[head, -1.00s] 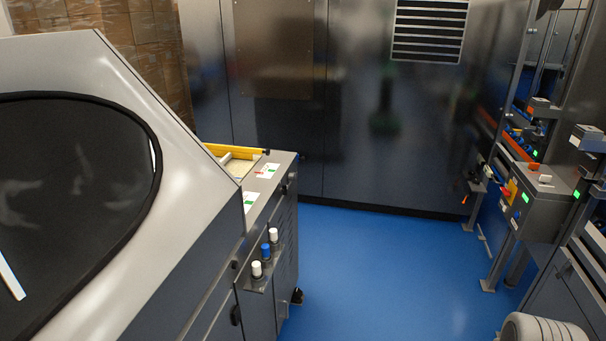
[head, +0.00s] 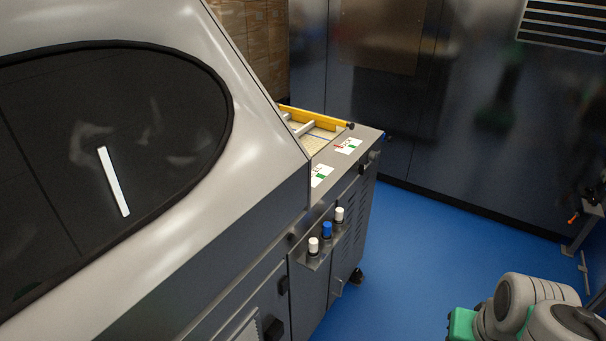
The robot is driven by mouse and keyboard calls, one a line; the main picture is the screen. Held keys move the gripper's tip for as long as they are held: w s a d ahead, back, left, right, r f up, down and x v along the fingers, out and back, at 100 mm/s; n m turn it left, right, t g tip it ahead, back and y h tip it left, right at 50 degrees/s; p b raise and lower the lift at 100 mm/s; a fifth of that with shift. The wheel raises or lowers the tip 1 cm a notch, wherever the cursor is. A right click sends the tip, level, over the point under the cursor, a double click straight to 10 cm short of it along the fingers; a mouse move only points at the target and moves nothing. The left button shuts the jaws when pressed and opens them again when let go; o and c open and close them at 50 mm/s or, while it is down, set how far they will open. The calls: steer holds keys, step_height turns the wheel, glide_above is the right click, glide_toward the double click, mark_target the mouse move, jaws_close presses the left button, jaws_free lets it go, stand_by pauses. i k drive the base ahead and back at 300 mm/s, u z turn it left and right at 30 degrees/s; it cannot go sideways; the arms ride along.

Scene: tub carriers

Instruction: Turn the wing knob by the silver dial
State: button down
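I cannot make out a wing knob or a silver dial in the head view. A grey machine cabinet (head: 345,235) carries small dark fittings on its side, too small to identify. My arm (head: 530,310) shows at the lower right as rounded grey links with a green part. My gripper is outside the view.
A large machine with a dark oval window (head: 110,170) fills the left. Three capped bottles, two white and one blue (head: 327,230), stand on a side bracket. A yellow bar (head: 310,117) edges the cabinet top. Clear blue floor (head: 440,230) lies to the right; a dark panelled wall (head: 450,110) stands behind.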

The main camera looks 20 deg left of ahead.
mark_target(361, 169)
steer(key=u, duration=5.1)
steer(key=k, duration=3)
steer(key=z, duration=0.85)
